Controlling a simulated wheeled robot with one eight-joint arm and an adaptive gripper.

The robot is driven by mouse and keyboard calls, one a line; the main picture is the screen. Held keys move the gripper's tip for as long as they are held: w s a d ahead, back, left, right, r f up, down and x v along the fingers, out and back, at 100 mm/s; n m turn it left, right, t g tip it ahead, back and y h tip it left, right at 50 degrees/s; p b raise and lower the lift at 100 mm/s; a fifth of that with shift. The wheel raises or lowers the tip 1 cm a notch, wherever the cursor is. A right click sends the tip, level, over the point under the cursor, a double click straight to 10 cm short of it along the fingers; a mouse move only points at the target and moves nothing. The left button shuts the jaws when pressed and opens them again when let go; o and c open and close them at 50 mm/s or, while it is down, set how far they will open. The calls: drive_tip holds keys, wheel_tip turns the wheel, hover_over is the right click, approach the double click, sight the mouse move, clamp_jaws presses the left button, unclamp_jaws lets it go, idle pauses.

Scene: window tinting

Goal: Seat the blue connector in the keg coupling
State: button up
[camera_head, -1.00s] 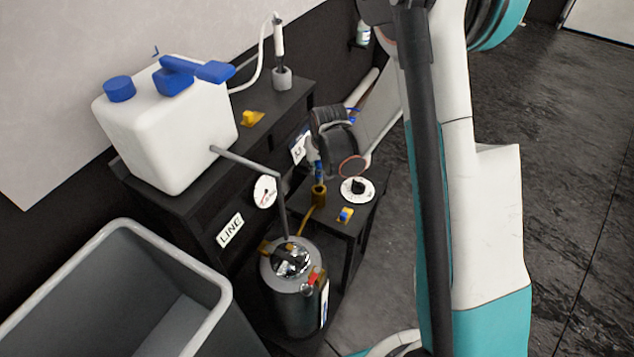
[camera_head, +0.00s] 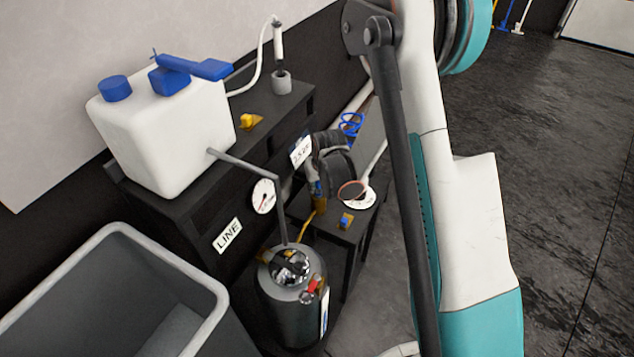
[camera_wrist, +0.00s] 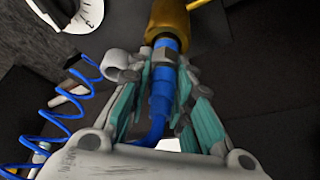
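The blue connector (camera_wrist: 160,100) lies between the fingers of my gripper (camera_wrist: 163,62) in the wrist view. The fingers are closed about its metal collar. Its front end meets the open mouth of the brass keg coupling (camera_wrist: 170,18), in line with it. How deep it sits inside is hidden. In the head view the blue connector (camera_head: 317,187) shows just above the brass coupling (camera_head: 321,205) on the low black stand, below my gripper (camera_head: 320,175). A blue coiled hose (camera_wrist: 75,110) runs at the left of the wrist view.
A metal keg (camera_head: 292,305) stands in front of the low stand (camera_head: 335,228), which bears a dial (camera_head: 362,199) and a small yellow-and-blue part (camera_head: 345,221). A white tank (camera_head: 165,125) sits on the black cabinet. A grey bin (camera_head: 105,240) is at left. Open floor lies right.

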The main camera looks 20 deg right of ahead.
drive_tip(key=shift+o, duration=1.1)
drive_tip(key=s+r+p, duration=0.2)
drive_tip(key=s+r, duration=0.3)
drive_tip(key=r, duration=0.4)
drive_tip(key=s+r+t+p, duration=0.1)
drive_tip(key=s+r, duration=0.3)
drive_tip(key=r, duration=0.5)
drive_tip(key=s+r+p, duration=0.2)
drive_tip(key=s+r, duration=0.3)
drive_tip(key=r, duration=0.4)
drive_tip(key=s+r+t, duration=0.1)
drive_tip(key=s+r, duration=0.2)
drive_tip(key=s, duration=0.4)
drive_tip(key=s+r, duration=0.3)
drive_tip(key=s, duration=0.4)
drive_tip(key=shift+s+a+r+t, duration=0.2)
drive_tip(key=shift+s+t, duration=0.1)
drive_tip(key=shift+t, duration=0.1)
